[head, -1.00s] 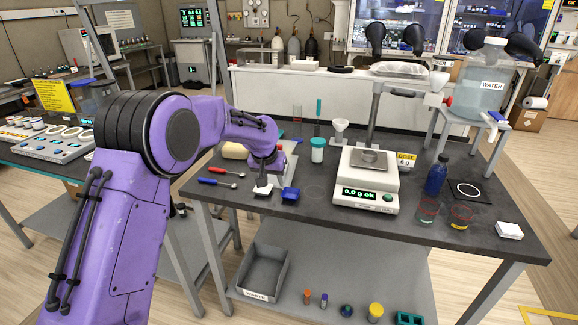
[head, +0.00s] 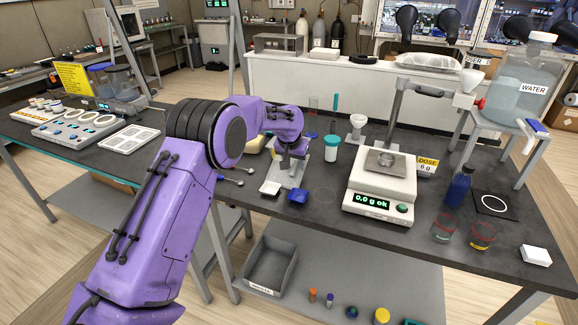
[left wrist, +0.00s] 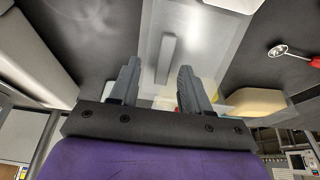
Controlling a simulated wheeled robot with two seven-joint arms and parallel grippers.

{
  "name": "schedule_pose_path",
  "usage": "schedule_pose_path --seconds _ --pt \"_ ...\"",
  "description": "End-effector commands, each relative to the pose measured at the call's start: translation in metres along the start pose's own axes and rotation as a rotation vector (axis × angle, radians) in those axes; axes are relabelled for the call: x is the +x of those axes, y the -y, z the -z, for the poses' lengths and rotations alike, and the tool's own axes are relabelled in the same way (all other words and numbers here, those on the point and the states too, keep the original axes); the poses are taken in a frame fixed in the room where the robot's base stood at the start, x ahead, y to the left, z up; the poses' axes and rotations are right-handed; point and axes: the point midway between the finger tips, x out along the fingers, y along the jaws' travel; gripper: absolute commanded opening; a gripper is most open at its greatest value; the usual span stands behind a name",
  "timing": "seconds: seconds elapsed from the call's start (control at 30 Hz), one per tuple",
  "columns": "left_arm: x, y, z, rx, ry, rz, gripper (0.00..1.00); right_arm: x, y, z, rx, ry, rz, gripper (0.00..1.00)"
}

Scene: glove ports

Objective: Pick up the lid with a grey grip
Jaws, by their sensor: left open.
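The lid with a grey grip is a flat, pale grey plate (head: 286,181) lying on the dark bench, partly hidden under my left gripper. In the left wrist view its plate (left wrist: 205,45) carries a raised grey bar grip (left wrist: 166,57). My left gripper (head: 291,163) is above the lid. In the left wrist view the two fingers (left wrist: 159,70) are open, with the bar showing in the gap between them and no visible contact. The exact height above the grip cannot be told. My right gripper is not in view.
Spoons (head: 232,181) lie to the left. A teal-capped jar (head: 331,148), a funnel (head: 357,124) and a scale (head: 381,188) stand to the right. A pale yellow object is behind the gripper.

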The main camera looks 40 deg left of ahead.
Motion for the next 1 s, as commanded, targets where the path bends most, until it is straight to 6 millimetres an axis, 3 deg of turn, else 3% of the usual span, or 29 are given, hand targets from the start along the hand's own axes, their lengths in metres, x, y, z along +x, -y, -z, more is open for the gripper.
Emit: schedule_pose_path --seconds 0.1,0.3,0.43,0.8,1.0 --pt "0.010 0.002 0.000 -0.003 -0.001 0.000 0.47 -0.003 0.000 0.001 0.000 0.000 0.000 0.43" --pt "0.011 0.002 -0.001 -0.003 -0.001 0.000 0.44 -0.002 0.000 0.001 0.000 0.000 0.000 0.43" --pt "0.011 0.002 -0.001 -0.003 -0.001 0.001 0.01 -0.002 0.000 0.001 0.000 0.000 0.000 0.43" --pt "0.009 0.003 0.000 -0.004 -0.001 0.001 0.00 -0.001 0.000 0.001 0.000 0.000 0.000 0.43" --pt "-0.014 0.002 0.011 -0.003 -0.005 0.000 0.00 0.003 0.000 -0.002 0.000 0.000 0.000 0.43"
